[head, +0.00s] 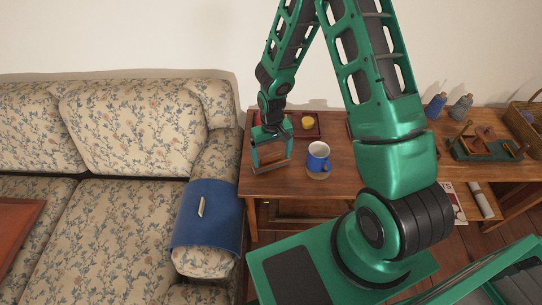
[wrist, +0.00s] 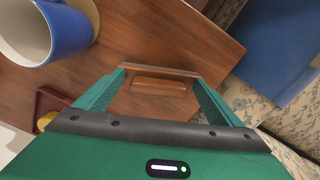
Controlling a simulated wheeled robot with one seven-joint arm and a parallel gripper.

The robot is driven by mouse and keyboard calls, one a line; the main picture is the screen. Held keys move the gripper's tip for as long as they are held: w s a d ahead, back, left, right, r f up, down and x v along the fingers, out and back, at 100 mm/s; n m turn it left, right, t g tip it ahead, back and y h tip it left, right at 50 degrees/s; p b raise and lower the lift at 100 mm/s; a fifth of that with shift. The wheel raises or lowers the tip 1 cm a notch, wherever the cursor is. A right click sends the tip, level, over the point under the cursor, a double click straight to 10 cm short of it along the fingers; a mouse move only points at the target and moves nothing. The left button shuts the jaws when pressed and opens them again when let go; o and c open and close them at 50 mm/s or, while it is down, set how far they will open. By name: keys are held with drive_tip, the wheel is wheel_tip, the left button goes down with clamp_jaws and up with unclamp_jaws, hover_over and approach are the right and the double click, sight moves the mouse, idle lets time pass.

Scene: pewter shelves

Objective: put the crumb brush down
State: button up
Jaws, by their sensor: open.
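The crumb brush seems to be the brown wooden piece (wrist: 158,86) between my fingers in the wrist view. It is a short block beside a longer thin bar, close to the wooden side table (wrist: 215,45) and much like it in colour. My gripper (wrist: 161,77) is open around it, with one finger at each end of the bar. In the head view my gripper (head: 272,163) points down over the left front part of the table (head: 305,185). I cannot tell whether the fingertips touch the brush.
A blue mug (head: 318,158) stands just right of my gripper. A dark red tray (head: 310,124) with a yellow item is behind. The sofa arm with a blue cover (head: 207,230) and a small pale item (head: 201,207) is at left. The table's front right is clear.

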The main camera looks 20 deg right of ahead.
sight(271, 156)
wheel_tip(271, 156, up, 12)
drive_tip(key=s+d+r+m, duration=0.1)
drive_tip(key=s+d+r, duration=0.3)
drive_tip(key=d+r, duration=0.45)
drive_tip(key=s+d+r+m, duration=0.1)
drive_tip(key=s+r, duration=0.3)
drive_tip(key=s, duration=0.4)
drive_tip(key=s+d+r+m, duration=0.2)
drive_tip(key=s+d+r, duration=0.2)
drive_tip(key=s, duration=0.3)
drive_tip(key=s+d+r+m, duration=0.2)
drive_tip(key=s+r, duration=0.3)
drive_tip(key=s, duration=0.3)
drive_tip(key=shift+s+d+r, duration=0.3)
drive_tip(key=shift+d+r, duration=0.05)
drive_tip(key=shift+d, duration=0.4)
